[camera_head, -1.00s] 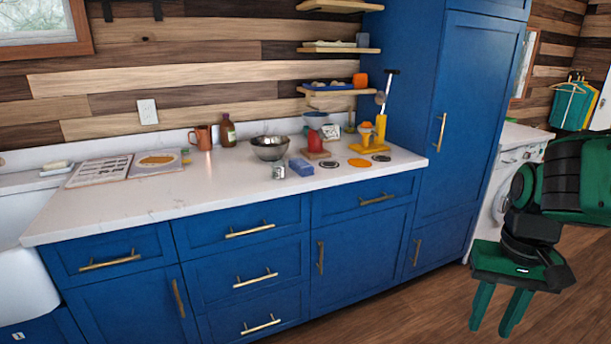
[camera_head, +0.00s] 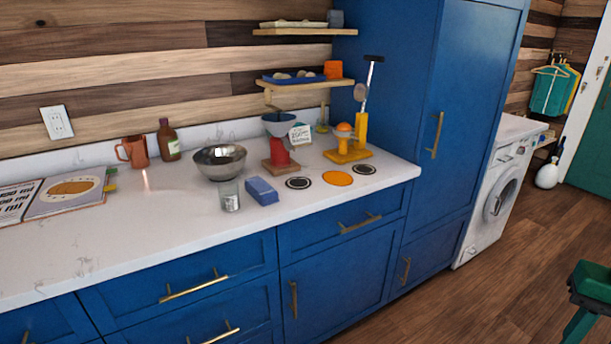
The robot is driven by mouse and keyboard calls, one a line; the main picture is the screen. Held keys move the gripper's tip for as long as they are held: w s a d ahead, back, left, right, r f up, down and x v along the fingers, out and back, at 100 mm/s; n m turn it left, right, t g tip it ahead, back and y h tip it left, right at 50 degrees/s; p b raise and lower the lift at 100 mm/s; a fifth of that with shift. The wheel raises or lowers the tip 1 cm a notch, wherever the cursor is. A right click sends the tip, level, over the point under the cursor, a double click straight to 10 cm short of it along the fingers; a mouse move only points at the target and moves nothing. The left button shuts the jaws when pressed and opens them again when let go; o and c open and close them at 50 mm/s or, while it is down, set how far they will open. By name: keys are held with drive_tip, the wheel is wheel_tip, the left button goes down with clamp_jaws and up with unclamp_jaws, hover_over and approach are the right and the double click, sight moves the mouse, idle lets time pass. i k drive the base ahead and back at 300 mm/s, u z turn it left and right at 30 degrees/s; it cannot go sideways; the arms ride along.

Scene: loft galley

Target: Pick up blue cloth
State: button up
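The blue cloth (camera_head: 261,191) looks like a small folded blue block. It lies on the white counter (camera_head: 180,235), just right of a small metal can (camera_head: 229,197) and in front of the steel bowl (camera_head: 219,162).
A copper mug (camera_head: 134,151) and a brown bottle (camera_head: 168,140) stand behind. A tall blue cabinet (camera_head: 440,120) bounds the counter's right end.

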sight(263, 193)
drive_tip(key=u, duration=0.05)
drive_tip(key=i, duration=0.9)
drive_tip(key=u, duration=0.7)
drive_tip(key=i, duration=0.45)
drive_tip(key=u, duration=0.35)
